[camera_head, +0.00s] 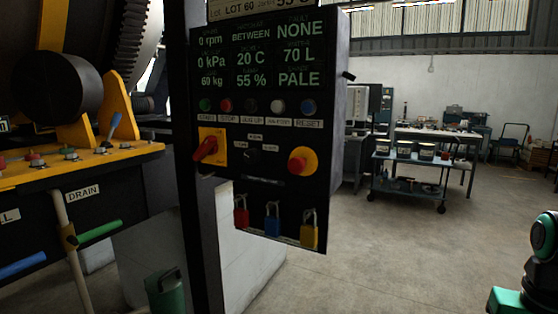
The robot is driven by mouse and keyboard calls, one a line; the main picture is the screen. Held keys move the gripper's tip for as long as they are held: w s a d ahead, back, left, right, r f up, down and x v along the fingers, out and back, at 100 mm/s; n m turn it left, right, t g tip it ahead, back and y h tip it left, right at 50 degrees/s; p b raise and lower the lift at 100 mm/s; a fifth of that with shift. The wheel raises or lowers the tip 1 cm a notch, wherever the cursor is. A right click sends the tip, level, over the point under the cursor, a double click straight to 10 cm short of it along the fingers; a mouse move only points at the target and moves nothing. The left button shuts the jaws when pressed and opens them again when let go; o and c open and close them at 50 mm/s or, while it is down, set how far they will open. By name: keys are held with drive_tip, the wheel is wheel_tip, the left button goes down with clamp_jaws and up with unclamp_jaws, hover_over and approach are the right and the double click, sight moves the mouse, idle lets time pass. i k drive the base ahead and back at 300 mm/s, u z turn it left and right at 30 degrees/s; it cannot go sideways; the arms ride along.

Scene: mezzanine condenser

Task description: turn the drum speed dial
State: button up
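The control panel (262,190) is a tall black box in the middle of the head view, with a green-lettered display reading 0 rpm at its upper left. A small dark knob (253,156) sits between a red rotary handle on a yellow plate (206,148) and a red mushroom button on a yellow disc (302,161). Small white labels surround the knob, too small to read, so I cannot confirm that it is the drum speed dial. Its pointer direction is unclear. My gripper is not visible; a dark and green arm part shows at the lower right edge.
Several push buttons (252,106) run above the knob. Red, blue and yellow padlocks (272,222) hang below. A yellow machine ledge (60,172) with levers stands left, and a green can (166,292) below. Floor right of the panel is open, with a loaded cart (410,184) beyond.

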sight(252, 156)
drive_tip(key=z, duration=0.05)
drive_tip(key=k, duration=1.35)
drive_tip(key=u, duration=1.25)
drive_tip(key=i, duration=1)
